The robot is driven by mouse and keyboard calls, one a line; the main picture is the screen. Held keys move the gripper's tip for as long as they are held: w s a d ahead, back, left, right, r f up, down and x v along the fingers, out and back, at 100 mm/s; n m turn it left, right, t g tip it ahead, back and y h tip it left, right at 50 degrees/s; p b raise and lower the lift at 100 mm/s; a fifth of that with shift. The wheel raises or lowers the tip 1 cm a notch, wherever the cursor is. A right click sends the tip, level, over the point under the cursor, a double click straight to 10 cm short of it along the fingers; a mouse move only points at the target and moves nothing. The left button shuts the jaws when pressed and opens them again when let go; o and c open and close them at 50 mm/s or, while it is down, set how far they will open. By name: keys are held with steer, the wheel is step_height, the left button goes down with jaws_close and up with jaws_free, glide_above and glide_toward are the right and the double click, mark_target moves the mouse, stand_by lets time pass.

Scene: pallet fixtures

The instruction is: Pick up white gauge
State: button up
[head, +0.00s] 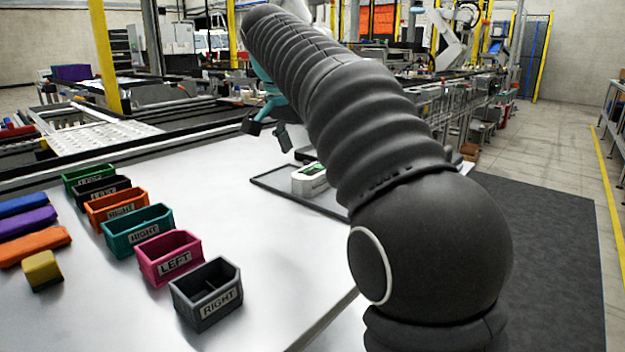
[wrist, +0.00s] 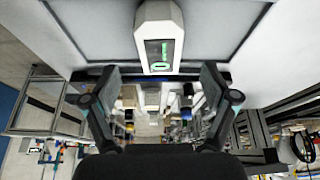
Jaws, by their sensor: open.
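The white gauge (head: 309,180) has a dark screen with green marks and sits on a grey tray (head: 275,181) with a dark rim; my arm hides part of the tray. In the wrist view the gauge (wrist: 159,38) is at the top middle, with its screen facing the camera. My gripper (head: 267,130) is to the left of the gauge and above the table in the head view. In the wrist view my gripper (wrist: 160,84) has its two fingers spread wide with nothing between them. The gauge lies beyond the fingertips and is not touched.
A row of coloured bins, including a dark grey bin (head: 207,294) and a pink bin (head: 169,257), stands at the left on the white table (head: 265,245). Coloured blocks, such as a yellow block (head: 42,270), lie further left. The table between bins and tray is clear.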

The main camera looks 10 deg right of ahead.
mark_target(312, 170)
steer(key=shift+x, duration=3.25)
steer(key=shift+w+d, duration=0.1)
steer(key=shift+c, duration=0.2)
steer(key=c, duration=1.3)
steer(key=shift+c, duration=0.2)
steer(key=shift+r, duration=0.15)
